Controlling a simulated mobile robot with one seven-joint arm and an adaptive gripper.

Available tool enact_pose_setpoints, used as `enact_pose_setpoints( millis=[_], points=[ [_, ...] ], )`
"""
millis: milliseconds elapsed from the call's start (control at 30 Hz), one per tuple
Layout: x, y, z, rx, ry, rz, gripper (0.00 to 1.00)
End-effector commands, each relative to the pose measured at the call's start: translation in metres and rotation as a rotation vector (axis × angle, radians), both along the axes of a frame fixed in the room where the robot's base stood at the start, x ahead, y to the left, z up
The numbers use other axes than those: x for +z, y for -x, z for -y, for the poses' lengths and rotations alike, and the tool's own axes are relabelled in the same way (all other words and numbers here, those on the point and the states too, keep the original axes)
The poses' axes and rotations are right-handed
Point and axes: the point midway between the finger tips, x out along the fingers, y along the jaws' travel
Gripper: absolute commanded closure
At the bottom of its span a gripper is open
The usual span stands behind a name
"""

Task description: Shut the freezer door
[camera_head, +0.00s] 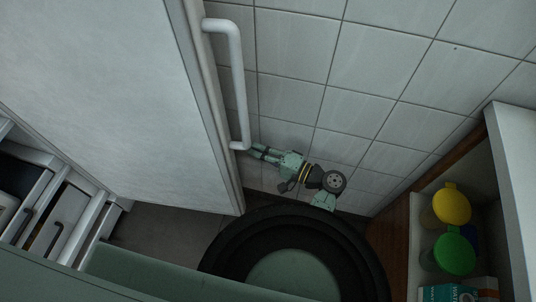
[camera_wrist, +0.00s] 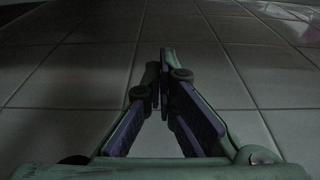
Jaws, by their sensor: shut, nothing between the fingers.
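The freezer door (camera_head: 110,85) is a large white panel filling the upper left of the head view. Its white bar handle (camera_head: 237,85) runs along the panel's right edge. How far the door stands open is not clear. My gripper (camera_head: 254,149) is shut and empty. Its tips are by the handle's lower end, at the right side of the door; whether they touch it I cannot tell. In the wrist view, the gripper (camera_wrist: 164,75) has its fingers meeting at the tips over floor tiles, with no door or handle clearly visible.
White drawers with dark handles (camera_head: 55,235) are at the lower left. At the right, an open compartment holds a yellow-lidded jar (camera_head: 451,206), a green-lidded jar (camera_head: 454,253) and a carton (camera_head: 448,292).

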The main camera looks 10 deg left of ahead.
Motion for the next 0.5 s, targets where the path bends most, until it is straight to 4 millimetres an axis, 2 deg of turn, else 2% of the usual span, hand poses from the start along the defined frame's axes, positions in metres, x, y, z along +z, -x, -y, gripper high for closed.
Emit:
enact_pose_setpoints(
  millis=[100,200,300,500],
  points=[
    [0.002,-0.006,-0.027,0.004,0.0,-0.001,1.0],
    [0.002,-0.008,-0.042,0.001,0.0,-0.002,1.0],
    [0.002,0.01,-0.038,-0.002,0.0,-0.002,1.0],
    [0.001,0.027,-0.036,-0.001,0.0,0.0,1.0]
  ],
)
